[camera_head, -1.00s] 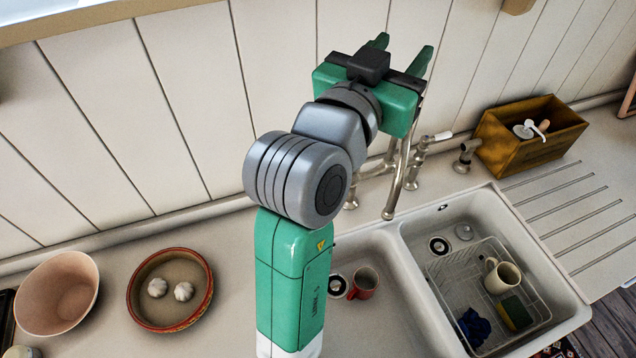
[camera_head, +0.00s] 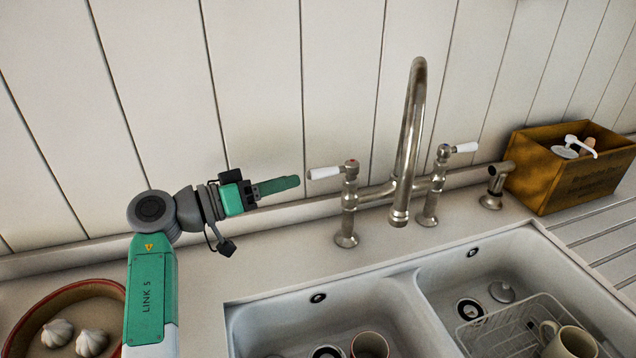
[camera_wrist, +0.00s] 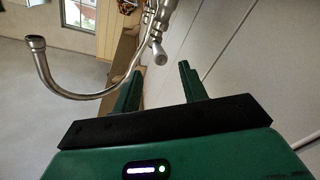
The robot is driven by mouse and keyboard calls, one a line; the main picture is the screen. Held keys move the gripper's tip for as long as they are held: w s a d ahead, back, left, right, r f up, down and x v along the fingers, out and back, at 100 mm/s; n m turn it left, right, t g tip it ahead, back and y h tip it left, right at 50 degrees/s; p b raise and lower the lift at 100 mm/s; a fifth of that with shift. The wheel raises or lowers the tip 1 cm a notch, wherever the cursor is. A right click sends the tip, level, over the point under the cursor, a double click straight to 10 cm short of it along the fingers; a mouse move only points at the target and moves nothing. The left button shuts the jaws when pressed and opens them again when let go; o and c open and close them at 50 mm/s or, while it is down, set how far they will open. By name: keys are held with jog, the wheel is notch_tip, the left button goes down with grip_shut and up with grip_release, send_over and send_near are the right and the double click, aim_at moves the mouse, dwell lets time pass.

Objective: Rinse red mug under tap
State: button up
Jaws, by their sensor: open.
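The red mug (camera_head: 370,346) stands in the left sink basin, cut off by the bottom edge of the head view. Its rim and inside show. The tap (camera_head: 409,140) rises behind the basins, its spout curving down; no water shows. Its left lever (camera_head: 326,173) has a white handle and a red dot; the right lever (camera_head: 464,148) has a blue dot. My gripper (camera_head: 292,183) is open and empty, just left of the left lever's white end. In the wrist view, my fingers (camera_wrist: 158,88) point toward the tap's metalwork (camera_wrist: 157,42), apart from it.
A right basin (camera_head: 440,275) holds a wire rack (camera_head: 510,325) with a cream mug (camera_head: 568,343). A wooden box (camera_head: 570,175) stands right of the tap. A dish with garlic bulbs (camera_head: 75,290) is at the left. The panelled wall is close behind my gripper.

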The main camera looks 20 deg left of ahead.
aim_at(313, 175)
jog(key=b+x, duration=0.1)
jog(key=x, duration=0.6)
jog(key=shift+s+b, duration=0.1)
jog(key=shift+b, duration=0.25)
grip_shut()
